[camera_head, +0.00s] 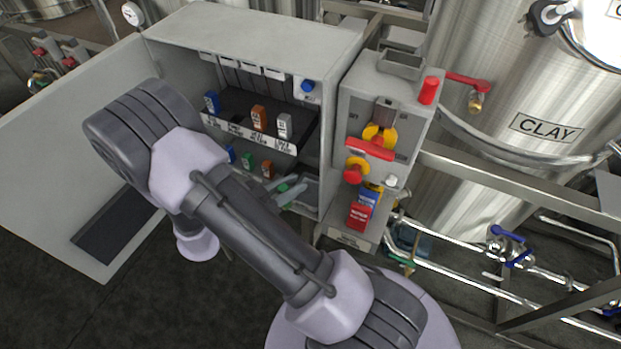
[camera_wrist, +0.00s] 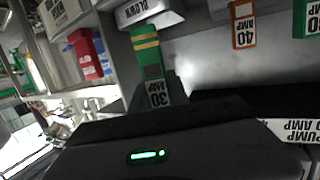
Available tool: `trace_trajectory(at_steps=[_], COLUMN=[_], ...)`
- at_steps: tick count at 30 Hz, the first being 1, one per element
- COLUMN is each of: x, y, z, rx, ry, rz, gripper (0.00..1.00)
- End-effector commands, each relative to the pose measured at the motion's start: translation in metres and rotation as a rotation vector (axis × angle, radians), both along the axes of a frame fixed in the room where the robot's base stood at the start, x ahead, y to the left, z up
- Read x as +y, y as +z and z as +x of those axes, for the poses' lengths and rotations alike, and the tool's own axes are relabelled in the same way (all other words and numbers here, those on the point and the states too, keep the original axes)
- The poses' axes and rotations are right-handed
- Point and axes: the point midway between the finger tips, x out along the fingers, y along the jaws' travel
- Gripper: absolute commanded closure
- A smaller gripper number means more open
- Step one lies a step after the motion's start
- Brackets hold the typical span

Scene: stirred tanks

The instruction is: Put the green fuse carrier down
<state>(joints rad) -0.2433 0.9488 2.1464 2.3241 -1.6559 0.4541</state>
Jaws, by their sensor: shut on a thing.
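The green fuse carrier (camera_wrist: 150,68), with yellow bands and a 30 AMP label, is held in my gripper in the wrist view. In the head view a small green part of it (camera_head: 283,187) shows at my gripper (camera_head: 286,193), low at the right inside the open cabinet. My gripper is shut on the carrier. A label reading BLOWN (camera_wrist: 140,13) lies just beyond the carrier in the wrist view. I cannot tell whether the carrier touches anything below it.
In the cabinet (camera_head: 255,40), a lower row holds a blue, a green (camera_head: 247,160) and an orange carrier (camera_head: 267,169). An upper row holds blue, orange and grey ones. A switch panel (camera_head: 385,110) with red and blue tags stands to the right. The cabinet door (camera_head: 75,160) is open leftward.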

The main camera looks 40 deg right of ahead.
Motion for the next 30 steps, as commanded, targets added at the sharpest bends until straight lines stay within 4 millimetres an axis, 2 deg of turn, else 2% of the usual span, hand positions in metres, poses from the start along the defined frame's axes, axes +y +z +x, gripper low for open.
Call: trace_trajectory(at_steps=[1,3,6,13,18,28,29,30], x=[-0.018,-0.041,-0.068,-0.096,-0.096,-0.095,-0.095,-0.095], y=[-0.007,-0.009,-0.010,-0.010,-0.047,-0.048,-0.048,-0.047], z=[0.000,0.003,0.006,0.010,0.011,0.011,0.011,0.011], rx=[-0.001,-0.002,0.000,-0.002,0.002,0.000,0.000,-0.001], ry=[-0.007,-0.006,-0.003,0.000,0.004,0.003,0.003,0.003], rz=[0.000,0.000,0.000,0.000,0.000,0.000,0.000,0.000], gripper=[1.00,1.00,1.00,1.00,1.00,1.00,0.77,0.70])
